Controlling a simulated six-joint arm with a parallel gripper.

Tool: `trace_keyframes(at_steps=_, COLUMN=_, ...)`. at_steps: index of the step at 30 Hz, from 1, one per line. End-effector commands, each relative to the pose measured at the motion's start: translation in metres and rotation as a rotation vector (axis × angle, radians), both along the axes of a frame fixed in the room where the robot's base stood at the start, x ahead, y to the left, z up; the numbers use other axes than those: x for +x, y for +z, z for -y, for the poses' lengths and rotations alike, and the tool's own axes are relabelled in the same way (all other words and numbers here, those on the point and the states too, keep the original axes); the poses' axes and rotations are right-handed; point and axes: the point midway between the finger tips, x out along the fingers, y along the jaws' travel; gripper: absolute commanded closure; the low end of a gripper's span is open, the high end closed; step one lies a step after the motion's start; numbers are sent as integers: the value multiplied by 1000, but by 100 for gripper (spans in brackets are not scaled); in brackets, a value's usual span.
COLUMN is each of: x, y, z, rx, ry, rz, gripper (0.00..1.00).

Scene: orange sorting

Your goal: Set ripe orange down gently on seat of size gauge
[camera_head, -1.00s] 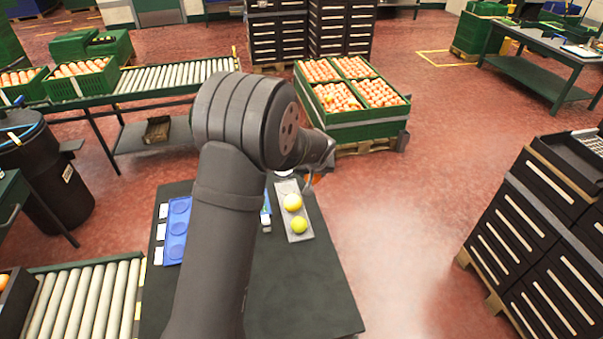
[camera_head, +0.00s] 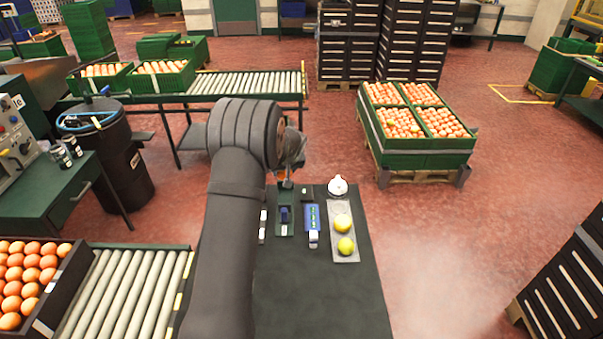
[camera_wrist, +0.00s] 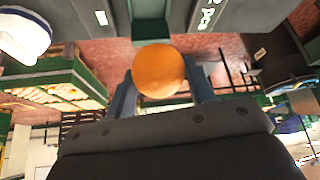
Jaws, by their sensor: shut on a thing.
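The ripe orange (camera_wrist: 160,70) is held between the two fingers of my gripper (camera_wrist: 161,95) in the wrist view. A small dark green stand with a blue block (camera_head: 285,215) lies on the table nearer the camera than the gripper. It may be the size gauge, but I cannot tell for sure. The orange appears clear of any surface.
A blue device with green marks (camera_head: 312,217) lies on the table (camera_head: 310,300). Beside it are a grey tray (camera_head: 345,258) with two yellow-green fruits and a round white object (camera_head: 338,186). My arm covers the table's left part. The near right part is bare.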

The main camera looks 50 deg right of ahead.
Motion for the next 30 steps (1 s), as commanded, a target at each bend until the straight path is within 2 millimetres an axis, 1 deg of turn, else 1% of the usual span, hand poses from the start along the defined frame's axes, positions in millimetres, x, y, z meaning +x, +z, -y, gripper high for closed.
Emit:
trace_keyframes(at_steps=5, x=1, y=-9, z=0, rx=-1, ry=2, rz=0, gripper=74)
trace_keyframes(at_steps=21, x=0, y=-62, z=0, rx=0, ry=1, rz=0, gripper=74)
trace_keyframes(at_steps=24, x=0, y=-68, z=0, rx=0, ry=1, rz=0, gripper=74)
trace_keyframes(at_steps=30, x=0, y=-76, z=0, rx=0, ry=0, rz=1, gripper=74)
